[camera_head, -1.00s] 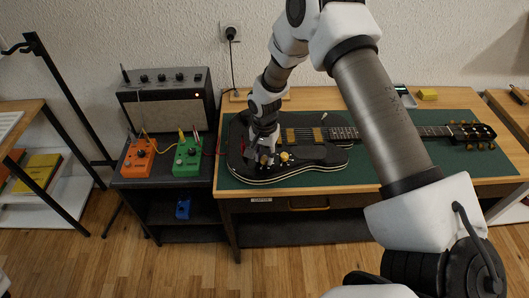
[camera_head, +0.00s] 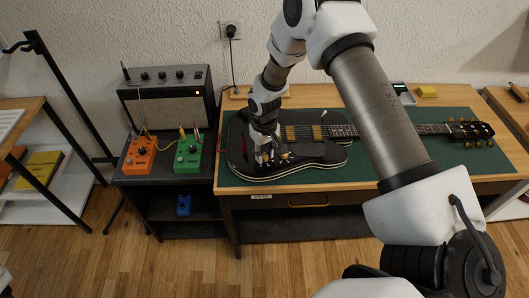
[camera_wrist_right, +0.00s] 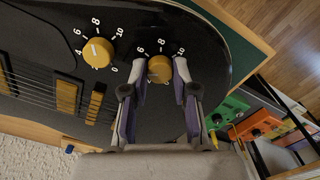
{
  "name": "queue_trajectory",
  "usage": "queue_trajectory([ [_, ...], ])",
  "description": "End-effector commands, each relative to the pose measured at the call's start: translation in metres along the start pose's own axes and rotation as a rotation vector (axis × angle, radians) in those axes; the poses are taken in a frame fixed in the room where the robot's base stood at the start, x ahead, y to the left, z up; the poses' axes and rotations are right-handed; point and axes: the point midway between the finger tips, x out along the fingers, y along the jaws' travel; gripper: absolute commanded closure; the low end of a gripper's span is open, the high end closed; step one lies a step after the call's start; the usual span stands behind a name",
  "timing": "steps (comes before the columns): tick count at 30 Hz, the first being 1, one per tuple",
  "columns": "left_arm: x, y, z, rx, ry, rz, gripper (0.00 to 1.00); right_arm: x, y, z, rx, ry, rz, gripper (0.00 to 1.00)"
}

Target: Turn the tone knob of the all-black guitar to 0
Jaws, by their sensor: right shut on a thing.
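The black guitar (camera_head: 320,152) lies flat on the green mat. In the right wrist view, its body shows two gold knobs with white number scales. My right gripper (camera_wrist_right: 158,73) is shut on one gold knob (camera_wrist_right: 160,68), with a finger on each side. The scale around this knob is partly covered by the fingers; 6, 8 and 10 show. The other gold knob (camera_wrist_right: 98,52) is free, to the left in that view. Which knob is labelled tone cannot be read. In the head view, my right gripper (camera_head: 266,158) is low over the guitar body. My left gripper is not in view.
The green mat (camera_head: 370,175) covers much of the wooden workbench. A yellow block (camera_head: 427,92) lies at the bench's back.

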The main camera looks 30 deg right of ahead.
Motion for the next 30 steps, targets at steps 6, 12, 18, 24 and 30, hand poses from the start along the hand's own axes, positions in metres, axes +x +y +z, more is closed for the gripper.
queue_trajectory([
  [6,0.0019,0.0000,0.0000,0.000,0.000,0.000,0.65,0.0029,-0.0004,0.0028,-0.204,-0.007,-0.001,1.00],
  [12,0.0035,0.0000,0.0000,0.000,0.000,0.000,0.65,0.0031,-0.0004,0.0029,-0.394,-0.007,-0.002,1.00],
  [18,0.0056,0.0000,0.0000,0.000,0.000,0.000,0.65,0.0031,-0.0004,0.0030,-0.584,-0.008,-0.003,1.00],
  [24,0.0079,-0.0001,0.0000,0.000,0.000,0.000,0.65,0.0032,-0.0004,0.0031,-0.774,-0.008,-0.004,1.00],
  [30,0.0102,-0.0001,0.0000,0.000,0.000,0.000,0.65,0.0033,-0.0004,0.0033,-0.964,-0.008,-0.005,1.00],
])
